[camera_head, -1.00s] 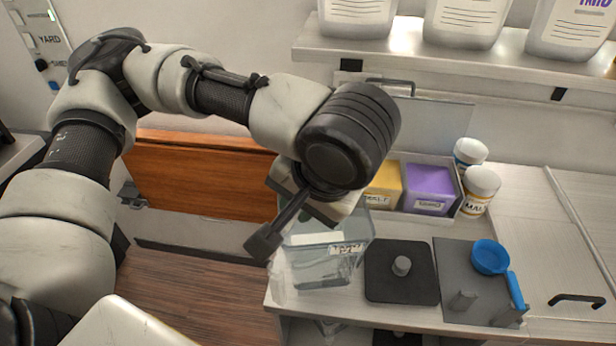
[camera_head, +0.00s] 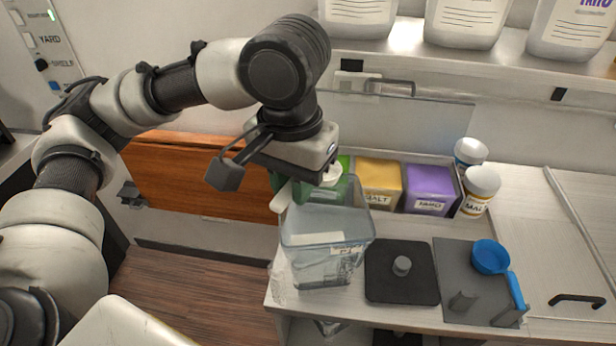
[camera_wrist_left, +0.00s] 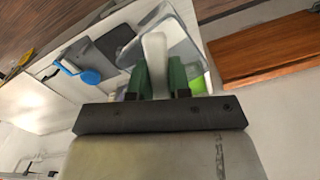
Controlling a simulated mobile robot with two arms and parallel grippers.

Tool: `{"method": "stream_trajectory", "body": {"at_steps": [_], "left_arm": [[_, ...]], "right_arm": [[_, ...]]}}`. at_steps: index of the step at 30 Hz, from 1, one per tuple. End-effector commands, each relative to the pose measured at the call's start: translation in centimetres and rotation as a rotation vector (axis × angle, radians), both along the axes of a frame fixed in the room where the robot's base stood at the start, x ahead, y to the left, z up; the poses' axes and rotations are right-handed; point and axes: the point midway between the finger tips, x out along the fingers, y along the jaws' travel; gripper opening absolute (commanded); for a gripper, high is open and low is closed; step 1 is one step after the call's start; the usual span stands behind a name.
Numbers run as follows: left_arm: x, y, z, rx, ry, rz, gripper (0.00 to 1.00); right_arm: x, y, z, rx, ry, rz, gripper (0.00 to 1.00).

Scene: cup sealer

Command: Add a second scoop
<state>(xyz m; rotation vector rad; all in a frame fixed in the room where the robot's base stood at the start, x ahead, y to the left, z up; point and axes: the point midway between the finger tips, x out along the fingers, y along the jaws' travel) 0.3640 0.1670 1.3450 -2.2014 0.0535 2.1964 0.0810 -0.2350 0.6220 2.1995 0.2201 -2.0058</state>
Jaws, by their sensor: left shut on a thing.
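My left gripper (camera_head: 298,190), with green fingers, is shut on a white scoop-like utensil (camera_wrist_left: 155,62). In the head view its pale handle (camera_head: 282,196) pokes out at lower left, and a round pale part shows to the right, partly hidden. The gripper is above the back left of a clear square container (camera_head: 325,255), in front of the powder bins. I cannot tell whether the scoop holds powder. My right gripper is out of view.
A black plate with a knob (camera_head: 387,287) lies right of the container. A blue measuring cup (camera_head: 490,257) is on a grey stand (camera_head: 450,262). Two white jars (camera_head: 480,186) stand right of the bins. A shelf with bottles (camera_head: 470,48) hangs above.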

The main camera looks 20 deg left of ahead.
Motion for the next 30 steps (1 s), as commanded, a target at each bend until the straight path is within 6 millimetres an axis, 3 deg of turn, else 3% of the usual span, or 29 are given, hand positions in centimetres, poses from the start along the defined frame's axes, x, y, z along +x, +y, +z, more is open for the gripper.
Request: {"method": "stream_trajectory", "body": {"at_steps": [7,16,24,30], "left_arm": [[-0.2,0.0,0.3,0.001,0.000,-0.001,0.00],[-2.7,0.1,2.1,0.002,0.000,-0.002,0.00],[-4.7,0.2,3.0,0.002,-0.001,-0.001,0.00],[-5.0,0.2,3.0,0.002,-0.001,0.001,0.00]], "right_arm": [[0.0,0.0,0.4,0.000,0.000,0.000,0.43],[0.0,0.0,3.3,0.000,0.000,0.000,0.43],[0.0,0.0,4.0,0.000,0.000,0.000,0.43],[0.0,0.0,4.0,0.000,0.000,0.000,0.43]]}}
